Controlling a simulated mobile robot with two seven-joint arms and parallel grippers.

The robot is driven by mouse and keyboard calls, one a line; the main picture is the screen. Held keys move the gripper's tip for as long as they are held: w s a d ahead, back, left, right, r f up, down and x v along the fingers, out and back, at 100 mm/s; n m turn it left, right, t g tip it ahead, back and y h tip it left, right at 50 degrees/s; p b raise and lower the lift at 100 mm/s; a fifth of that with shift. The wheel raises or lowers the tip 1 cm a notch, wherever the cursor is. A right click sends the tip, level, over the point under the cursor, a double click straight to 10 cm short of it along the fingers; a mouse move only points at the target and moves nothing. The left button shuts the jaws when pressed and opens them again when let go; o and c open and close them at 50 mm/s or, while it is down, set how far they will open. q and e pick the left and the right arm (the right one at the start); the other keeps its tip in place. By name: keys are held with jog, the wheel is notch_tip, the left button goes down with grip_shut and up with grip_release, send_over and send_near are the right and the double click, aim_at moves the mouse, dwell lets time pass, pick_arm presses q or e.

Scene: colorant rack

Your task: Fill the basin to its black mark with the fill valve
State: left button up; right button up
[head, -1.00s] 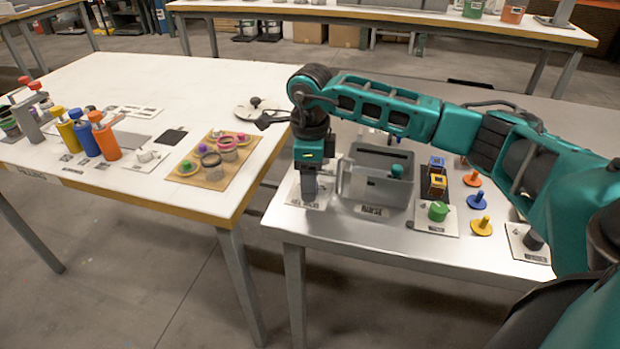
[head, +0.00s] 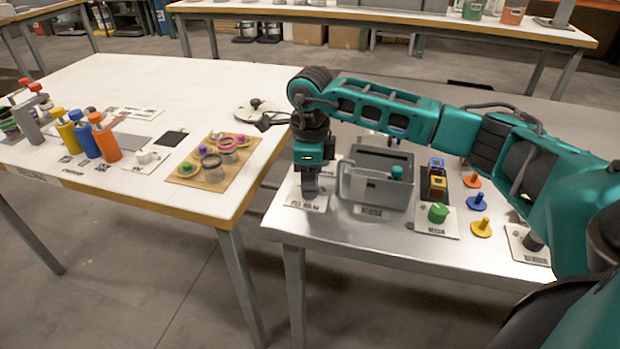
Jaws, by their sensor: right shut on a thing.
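The basin (head: 376,193) is a grey open box on the metal table, with a label plate in front. Its inside is mostly hidden from this angle, and I cannot make out the black mark or the water level. My right gripper (head: 310,192) points down just left of the basin, over a small labelled plate (head: 306,205). It is shut on the fill valve, which the fingers mostly hide. My left gripper is not in view.
Right of the basin are a green knob (head: 438,212), two small boxes (head: 437,186) and several coloured pegs (head: 477,201). A white table (head: 110,195) stands to the left with bottles and a wooden tray (head: 216,177). My right arm spans above the metal table.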

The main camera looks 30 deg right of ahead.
jog(key=m+p, duration=0.1)
jog(key=m, duration=0.2)
jog(key=shift+m, duration=0.4)
jog(key=o, duration=1)
jog(key=shift+o, duration=0.2)
jog(key=shift+r, duration=0.1)
notch_tip(320, 180, up, 13)
jog(key=p, duration=0.1)
